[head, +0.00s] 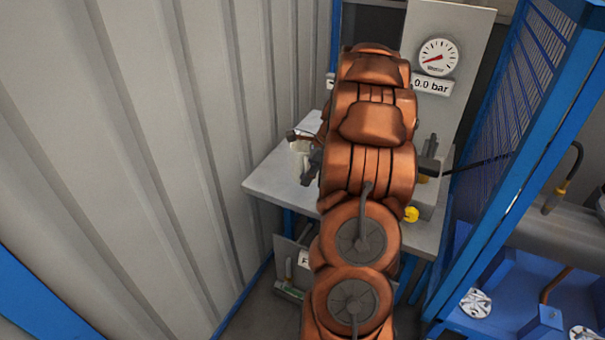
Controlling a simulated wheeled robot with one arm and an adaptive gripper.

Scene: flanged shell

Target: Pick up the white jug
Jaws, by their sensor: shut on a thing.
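The white jug (301,147) is small in the head view, at the left part of the grey table, near the corrugated wall. Its right side is partly hidden by my gripper and arm. My dark grey gripper (311,166) is shut on the jug, just left of my copper-coloured arm. The exact finger contact is too small to make out. I cannot tell whether the jug touches the tabletop.
The grey table (270,184) has bare room at its front left. A panel with a pressure gauge (438,57) stands behind. A yellow knob (411,214) is right of my arm. A blue mesh frame (500,150) bounds the right, a corrugated wall (150,140) the left.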

